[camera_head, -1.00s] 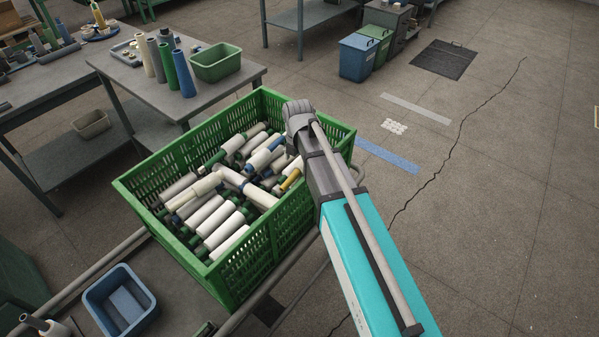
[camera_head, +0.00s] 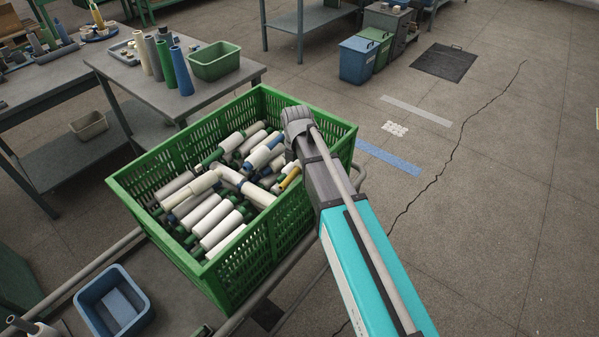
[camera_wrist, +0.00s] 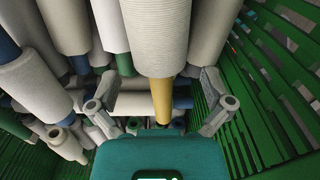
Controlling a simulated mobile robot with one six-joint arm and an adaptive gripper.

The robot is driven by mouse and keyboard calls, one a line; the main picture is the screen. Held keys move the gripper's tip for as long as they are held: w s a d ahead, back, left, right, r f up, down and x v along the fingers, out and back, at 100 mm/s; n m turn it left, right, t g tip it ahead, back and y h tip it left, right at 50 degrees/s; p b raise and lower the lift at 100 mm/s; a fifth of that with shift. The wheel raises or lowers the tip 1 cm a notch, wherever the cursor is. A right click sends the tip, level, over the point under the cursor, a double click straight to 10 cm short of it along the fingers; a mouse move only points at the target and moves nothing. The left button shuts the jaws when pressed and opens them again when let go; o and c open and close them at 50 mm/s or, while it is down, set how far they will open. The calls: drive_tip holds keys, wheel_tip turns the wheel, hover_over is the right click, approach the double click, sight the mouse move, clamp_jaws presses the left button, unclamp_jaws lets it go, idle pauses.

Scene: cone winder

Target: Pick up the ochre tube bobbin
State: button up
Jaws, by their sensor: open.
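The ochre tube bobbin shows in the wrist view as a bare ochre tube end (camera_wrist: 161,98) below a thick pale yarn package. In the head view its ochre end (camera_head: 289,179) lies near the right wall inside the green crate (camera_head: 245,270), partly hidden by my arm. My gripper (camera_wrist: 159,88) is open in the wrist view, with one finger on each side of the ochre tube. I see no finger closed on the tube; the gap to it is hard to judge. In the head view the fingers are hidden behind my arm.
Several white, grey, blue and green-tubed bobbins (camera_head: 205,214) lie piled around it in the crate. The slatted crate wall (camera_wrist: 265,90) is close on the right. A table (camera_head: 165,95) with a green bin stands behind. A blue bin (camera_head: 113,300) is at the front left.

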drive_tip(key=shift+f+b, duration=0.4)
drive_tip(key=shift+f, duration=0.3)
drive_tip(key=c, duration=1.2)
